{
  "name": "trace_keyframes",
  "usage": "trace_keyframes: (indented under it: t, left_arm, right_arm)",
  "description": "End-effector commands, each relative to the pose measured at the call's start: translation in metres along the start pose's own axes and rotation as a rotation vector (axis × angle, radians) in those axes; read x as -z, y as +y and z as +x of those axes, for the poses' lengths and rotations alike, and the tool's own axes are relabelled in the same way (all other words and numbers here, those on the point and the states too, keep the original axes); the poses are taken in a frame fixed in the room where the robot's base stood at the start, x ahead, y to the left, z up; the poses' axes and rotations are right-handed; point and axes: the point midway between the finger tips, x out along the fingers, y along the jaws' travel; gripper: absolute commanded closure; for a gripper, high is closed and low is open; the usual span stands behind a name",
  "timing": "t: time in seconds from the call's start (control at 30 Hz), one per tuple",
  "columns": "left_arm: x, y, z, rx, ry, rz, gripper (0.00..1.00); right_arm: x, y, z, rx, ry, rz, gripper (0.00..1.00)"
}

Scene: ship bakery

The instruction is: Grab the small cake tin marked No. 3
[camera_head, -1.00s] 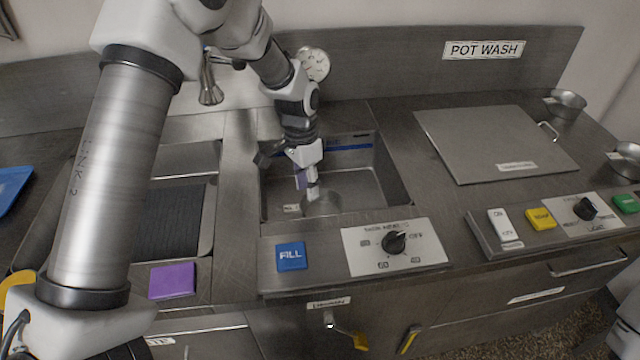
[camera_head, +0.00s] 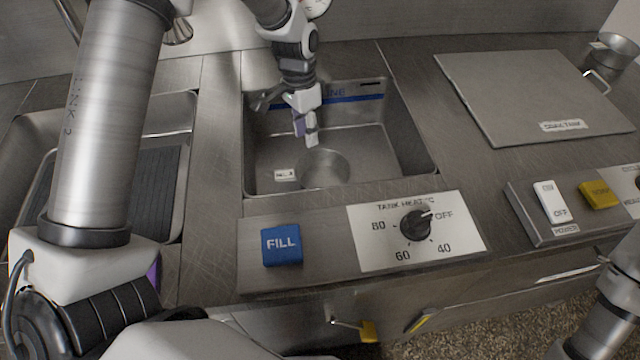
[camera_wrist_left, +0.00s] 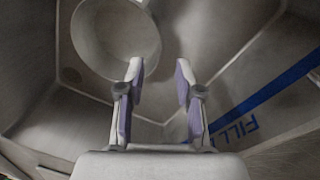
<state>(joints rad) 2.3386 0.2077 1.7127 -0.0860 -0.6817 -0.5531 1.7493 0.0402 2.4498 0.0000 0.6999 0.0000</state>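A small round metal tin (camera_head: 326,172) stands on the floor of the tank basin, near its front wall. A small white tag (camera_head: 285,175), which seems to read No. 3, shows just left of it. My left gripper (camera_head: 309,137) hangs in the basin, pointing down, over the tin's back edge in the head view. In the left wrist view, the tin (camera_wrist_left: 114,40) is empty and lies above and left of the gripper (camera_wrist_left: 159,72). The two purple-padded fingers are apart with nothing between them; the left one overlaps the rim. My right gripper is out of view.
The tank basin (camera_head: 418,140) has walls around the gripper and a blue fill line. A control panel with a blue FILL button (camera_head: 281,245) and heat dial (camera_head: 415,222) lies in front. A flat lid (camera_head: 530,90) lies right; a ribbed sink (camera_head: 150,190) lies left.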

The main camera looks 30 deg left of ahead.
Motion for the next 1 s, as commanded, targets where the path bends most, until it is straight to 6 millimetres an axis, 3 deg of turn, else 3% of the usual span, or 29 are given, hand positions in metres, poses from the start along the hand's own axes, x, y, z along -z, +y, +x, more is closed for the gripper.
trace_keyframes:
  t: [0.27,0.5,0.77,0.87,1.0]
  left_arm:
    - [-0.003,0.001,0.033,-0.002,-0.003,0.000,0.65]
    - [-0.007,0.002,0.073,-0.001,-0.002,-0.001,0.65]
    - [-0.006,0.002,0.078,0.000,0.001,0.000,0.65]
    - [-0.006,0.002,0.078,0.000,0.000,0.000,1.00]
    - [-0.007,0.002,0.078,0.000,0.000,0.000,1.00]
  right_arm:
    - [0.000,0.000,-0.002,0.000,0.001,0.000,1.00]
    - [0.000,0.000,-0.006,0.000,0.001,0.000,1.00]
    - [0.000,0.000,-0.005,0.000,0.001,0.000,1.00]
    - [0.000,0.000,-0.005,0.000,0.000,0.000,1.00]
    - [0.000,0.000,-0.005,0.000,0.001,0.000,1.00]
